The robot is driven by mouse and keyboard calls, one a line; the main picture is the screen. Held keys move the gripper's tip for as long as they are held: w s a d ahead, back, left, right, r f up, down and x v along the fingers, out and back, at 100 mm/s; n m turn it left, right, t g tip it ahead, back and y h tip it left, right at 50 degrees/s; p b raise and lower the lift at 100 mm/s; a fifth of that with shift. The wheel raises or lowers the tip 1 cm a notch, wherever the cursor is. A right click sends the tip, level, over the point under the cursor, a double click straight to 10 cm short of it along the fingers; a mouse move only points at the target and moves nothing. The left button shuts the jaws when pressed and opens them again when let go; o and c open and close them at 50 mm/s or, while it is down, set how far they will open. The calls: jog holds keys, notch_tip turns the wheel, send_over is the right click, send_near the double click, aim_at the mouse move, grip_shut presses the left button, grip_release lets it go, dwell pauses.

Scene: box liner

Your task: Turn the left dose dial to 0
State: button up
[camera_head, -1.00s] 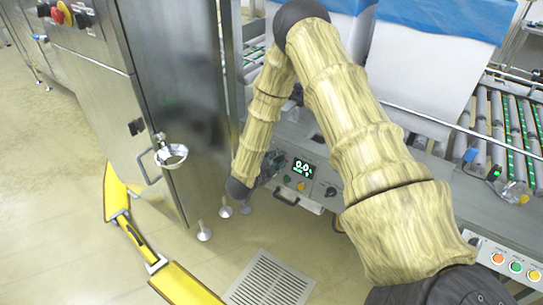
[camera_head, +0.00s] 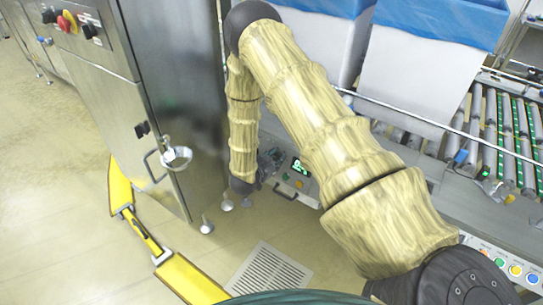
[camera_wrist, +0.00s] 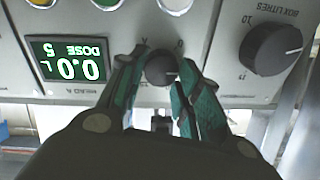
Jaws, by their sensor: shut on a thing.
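My gripper (camera_wrist: 160,90) is shut on a small dark round dial (camera_wrist: 161,67), with one teal finger on each side of it. The dial is on a grey control panel, which the wrist view shows upside down. The dial's pointer and most of its scale are hidden or too small to read. Next to it, a green-lit display (camera_wrist: 67,59) reads 0.0 L and DOSE 5, with HEAD A lettered by it. In the head view my gripper (camera_head: 266,163) is at the panel, left of the display (camera_head: 300,167), and the dial cannot be made out.
A larger black dial (camera_wrist: 270,48) marked BOX LITRES sits on the other side of the held dial. Lamps or buttons (camera_wrist: 175,5) line the panel edge. A steel cabinet (camera_head: 175,90) stands left of my arm, a roller conveyor (camera_head: 500,125) right, and a yellow barrier (camera_head: 140,235) on the floor.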

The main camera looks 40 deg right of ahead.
jog(key=n+p, duration=0.1)
jog(key=n, duration=0.1)
jog(key=n+p, duration=0.1)
jog(key=n, duration=0.2)
jog(key=shift+w+d+r, duration=0.1)
jog(key=shift+r, duration=0.1)
jog(key=n, duration=0.3)
jog(key=n+p, duration=0.1)
jog(key=n, duration=0.1)
jog(key=shift+f+n+g, duration=0.2)
jog(key=shift+n+g, duration=0.1)
jog(key=shift+n, duration=0.1)
jog(key=shift+s+d, duration=0.1)
jog(key=shift+s, duration=0.1)
jog(key=o, duration=1)
jog(key=shift+s, duration=0.1)
jog(key=shift+o, duration=0.2)
jog(key=shift+w, duration=0.2)
jog(key=shift+s+a+r, duration=0.1)
jog(key=shift+a+r, duration=0.05)
jog(key=shift+a, duration=0.45)
jog(key=v, duration=1.1)
jog(key=shift+s+r, duration=0.2)
jog(key=shift+r, duration=0.1)
